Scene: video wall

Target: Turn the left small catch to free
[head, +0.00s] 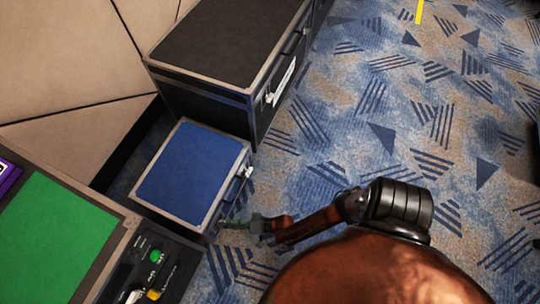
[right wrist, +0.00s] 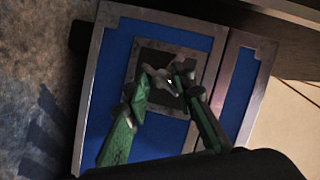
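The blue case (head: 193,175) with metal edges stands on the carpet, left of centre in the head view. A small silver catch (head: 246,172) shows on its front side. My right gripper (head: 228,225) is at the near end of that side. In the right wrist view, the two green fingertips of my right gripper (right wrist: 165,74) stand at either side of a small grey metal catch (right wrist: 168,84) in a dark recessed plate (right wrist: 160,53). The fingers lean inward, but I cannot tell whether they grip the catch. My left gripper is not in view.
A larger black case (head: 225,45) stands beyond the blue case. A green-topped case (head: 55,230) stands at the near left, with a dark control panel (head: 155,265) beside it. The carpet (head: 370,120) to the right is clear.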

